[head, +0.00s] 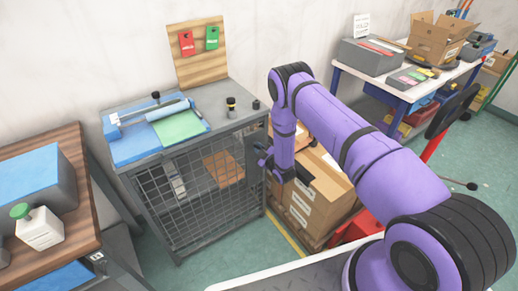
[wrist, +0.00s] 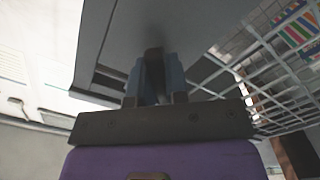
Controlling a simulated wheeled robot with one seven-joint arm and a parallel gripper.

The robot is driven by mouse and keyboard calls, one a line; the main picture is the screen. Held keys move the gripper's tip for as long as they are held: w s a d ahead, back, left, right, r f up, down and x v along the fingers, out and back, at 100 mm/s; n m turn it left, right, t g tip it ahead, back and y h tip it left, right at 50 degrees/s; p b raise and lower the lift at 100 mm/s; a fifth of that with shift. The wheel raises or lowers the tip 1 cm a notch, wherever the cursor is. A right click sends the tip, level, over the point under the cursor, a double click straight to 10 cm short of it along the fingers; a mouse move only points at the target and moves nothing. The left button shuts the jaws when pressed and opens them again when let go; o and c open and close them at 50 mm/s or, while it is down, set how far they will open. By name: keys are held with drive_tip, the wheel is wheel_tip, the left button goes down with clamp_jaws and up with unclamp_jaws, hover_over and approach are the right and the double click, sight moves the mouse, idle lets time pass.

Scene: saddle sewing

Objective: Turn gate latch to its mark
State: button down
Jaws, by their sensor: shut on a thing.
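The mesh gate (head: 200,208) is the front of a grey metal cabinet and stands closed as far as I can see. My gripper (head: 264,163) is at the gate's upper right edge, with my purple arm reaching in from the right. In the wrist view my gripper (wrist: 155,85) has its two fingers shut on a dark upright piece, the latch handle (wrist: 154,55). My gripper hides most of the latch in the head view. I cannot make out the mark or the latch's angle to it.
The cabinet top (head: 225,97) carries a blue board with a green sheet and roller. Cardboard boxes (head: 315,195) stand close to the cabinet's right side, near my arm. A wooden bench (head: 82,180) is at the left. Open floor lies in front of the gate.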

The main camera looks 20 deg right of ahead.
drive_tip(key=m, duration=0.3)
drive_tip(key=shift+d+m, duration=0.1)
drive_tip(key=shift+m, duration=2.2)
drive_tip(key=c, duration=1.1)
unclamp_jaws()
drive_tip(key=v, duration=1.1)
drive_tip(key=shift+w, duration=0.1)
